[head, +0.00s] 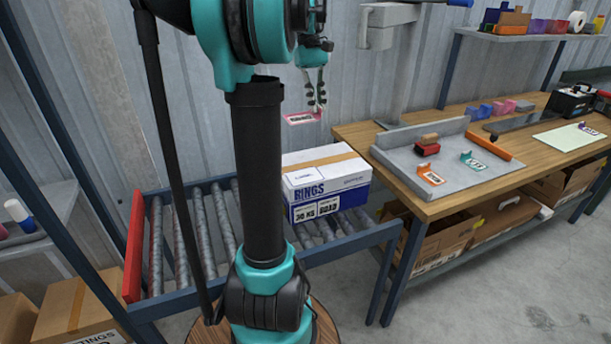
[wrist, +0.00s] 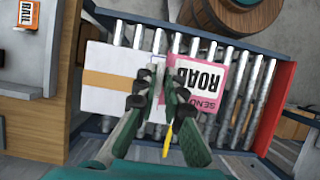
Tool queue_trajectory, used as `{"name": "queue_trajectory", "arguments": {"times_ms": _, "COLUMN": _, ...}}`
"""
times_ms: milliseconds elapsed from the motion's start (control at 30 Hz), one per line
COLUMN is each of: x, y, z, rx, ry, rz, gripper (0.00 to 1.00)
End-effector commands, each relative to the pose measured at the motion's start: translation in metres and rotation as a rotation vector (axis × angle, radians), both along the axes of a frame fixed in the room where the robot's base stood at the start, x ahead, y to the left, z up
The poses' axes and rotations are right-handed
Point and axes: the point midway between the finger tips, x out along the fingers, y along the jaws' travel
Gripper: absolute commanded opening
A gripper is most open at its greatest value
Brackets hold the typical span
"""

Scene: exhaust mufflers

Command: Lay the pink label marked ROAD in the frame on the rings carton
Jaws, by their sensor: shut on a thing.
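The pink label marked ROAD (wrist: 208,82) is held by one edge in my gripper (wrist: 163,88), which is shut on it. In the head view my gripper (head: 318,106) and the label (head: 300,118) are in the air above and behind the white and blue rings carton (head: 345,183). The carton's top, with a tan tape strip, also shows in the wrist view (wrist: 105,98). A thin-lined frame (head: 304,174) is on the top near the carton's front left. In the wrist view the fingers and label hide most of that part.
The carton sits on a roller conveyor (head: 222,218) with a red end plate (head: 135,245). A wooden bench (head: 440,205) stands to the right, with a grey tray (head: 400,165), an orange label (head: 430,174) and a teal label (head: 473,161). Open cartons (head: 440,240) are under it.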

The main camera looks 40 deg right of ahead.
Motion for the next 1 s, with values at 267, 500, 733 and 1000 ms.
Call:
{"name": "queue_trajectory", "arguments": {"times_ms": 267, "x": -0.002, "y": -0.001, "z": -0.048, "rx": 0.0, "ry": 0.0, "rz": -0.001, "gripper": 0.01}}
{"name": "queue_trajectory", "arguments": {"times_ms": 500, "x": -0.002, "y": -0.001, "z": -0.107, "rx": 0.0, "ry": 0.0, "rz": -0.001, "gripper": 0.01}}
{"name": "queue_trajectory", "arguments": {"times_ms": 733, "x": -0.002, "y": -0.001, "z": -0.15, "rx": -0.001, "ry": 0.0, "rz": -0.002, "gripper": 0.01}}
{"name": "queue_trajectory", "arguments": {"times_ms": 1000, "x": -0.002, "y": -0.001, "z": -0.168, "rx": 0.0, "ry": 0.0, "rz": -0.001, "gripper": 0.01}}
